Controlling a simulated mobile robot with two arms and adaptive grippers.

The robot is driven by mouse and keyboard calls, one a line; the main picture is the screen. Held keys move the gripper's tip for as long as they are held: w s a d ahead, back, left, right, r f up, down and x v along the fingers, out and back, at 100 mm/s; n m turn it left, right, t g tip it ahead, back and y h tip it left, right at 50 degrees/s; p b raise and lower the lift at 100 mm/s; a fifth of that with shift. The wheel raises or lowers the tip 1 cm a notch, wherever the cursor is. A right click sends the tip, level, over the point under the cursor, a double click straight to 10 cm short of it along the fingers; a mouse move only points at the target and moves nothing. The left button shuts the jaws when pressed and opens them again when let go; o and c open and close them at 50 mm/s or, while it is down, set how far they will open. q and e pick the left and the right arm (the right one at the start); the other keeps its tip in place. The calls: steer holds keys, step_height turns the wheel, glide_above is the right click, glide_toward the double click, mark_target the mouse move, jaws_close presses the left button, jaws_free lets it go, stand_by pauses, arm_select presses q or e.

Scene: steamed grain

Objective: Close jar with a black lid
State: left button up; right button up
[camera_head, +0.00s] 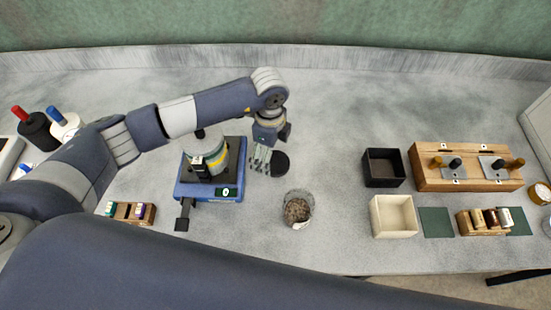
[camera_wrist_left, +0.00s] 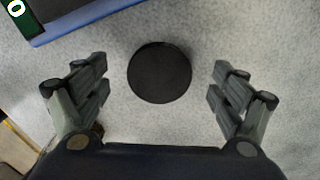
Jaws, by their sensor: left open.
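The black lid (camera_head: 281,163) lies flat on the table, right of the blue device. In the left wrist view the round black lid (camera_wrist_left: 160,72) sits between and slightly beyond my open fingers, touching neither. My left gripper (camera_head: 262,160) is open and empty just left of the lid, pointing down; it also shows in the left wrist view (camera_wrist_left: 160,95). The glass jar (camera_head: 297,209), holding brown grain, stands without a lid in front of the black lid. My right gripper is not in view.
A blue device (camera_head: 228,192) carrying a container stands left of the lid. A black box (camera_head: 383,167), a cream box (camera_head: 394,215) and a wooden rack (camera_head: 467,179) are on the right. The table between the jar and the boxes is clear.

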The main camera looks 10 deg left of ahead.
mark_target(275, 163)
arm_select(q)
steer(key=shift+f, duration=1.25)
steer(key=c, duration=0.8)
steer(key=shift+o, duration=0.2)
